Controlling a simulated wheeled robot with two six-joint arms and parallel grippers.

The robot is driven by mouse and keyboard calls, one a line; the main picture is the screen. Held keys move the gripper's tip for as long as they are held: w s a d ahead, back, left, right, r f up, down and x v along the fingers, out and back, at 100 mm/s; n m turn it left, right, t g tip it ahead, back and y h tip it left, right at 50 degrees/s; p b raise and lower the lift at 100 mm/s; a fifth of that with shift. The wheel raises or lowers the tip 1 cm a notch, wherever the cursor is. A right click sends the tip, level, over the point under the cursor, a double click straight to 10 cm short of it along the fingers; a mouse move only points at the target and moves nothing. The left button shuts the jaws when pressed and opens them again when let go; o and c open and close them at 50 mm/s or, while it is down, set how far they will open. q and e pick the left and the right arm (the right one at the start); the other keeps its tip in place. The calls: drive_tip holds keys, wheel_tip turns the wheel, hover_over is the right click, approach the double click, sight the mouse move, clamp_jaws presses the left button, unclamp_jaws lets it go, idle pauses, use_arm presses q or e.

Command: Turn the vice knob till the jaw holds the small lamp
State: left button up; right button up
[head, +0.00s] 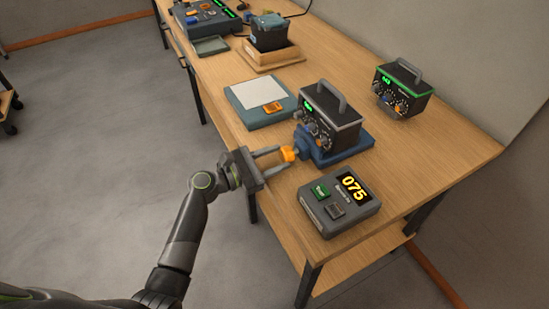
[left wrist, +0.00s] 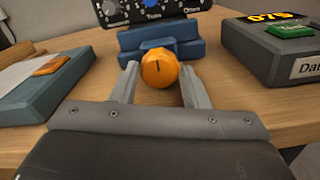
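The blue vice (head: 352,147) stands on the bench, with its orange round knob (head: 288,154) on the near side. In the left wrist view the knob (left wrist: 159,69) faces me, its dark mark close to upright. A dark box with a grey handle (head: 331,112) sits in the vice; nothing in view looks plainly like a lamp, so I cannot tell if this box is it. The jaw's contact with it is hidden. My left gripper (head: 279,159) is open, its fingertips either side of the knob with small gaps. My right gripper is not in view.
A grey box reading 075 (head: 347,203) with a green button stands close right of the knob. A pale-topped blue pad with an orange block (head: 258,101) lies to the left. A second handled box (head: 401,90) stands behind. Bare bench (head: 435,135) lies at the right.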

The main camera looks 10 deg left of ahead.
use_arm(q)
drive_tip(key=c, duration=0.5)
drive_tip(key=shift+f+m+b, duration=0.2)
drive_tip(key=shift+m+b, duration=0.45)
drive_tip(key=shift+m, duration=0.45)
drive_tip(key=shift+r+m+b, duration=0.15)
drive_tip(key=shift+m+b, duration=0.15)
drive_tip(key=o, duration=0.8)
drive_tip(key=shift+o, duration=0.9)
drive_tip(key=shift+s, duration=0.1)
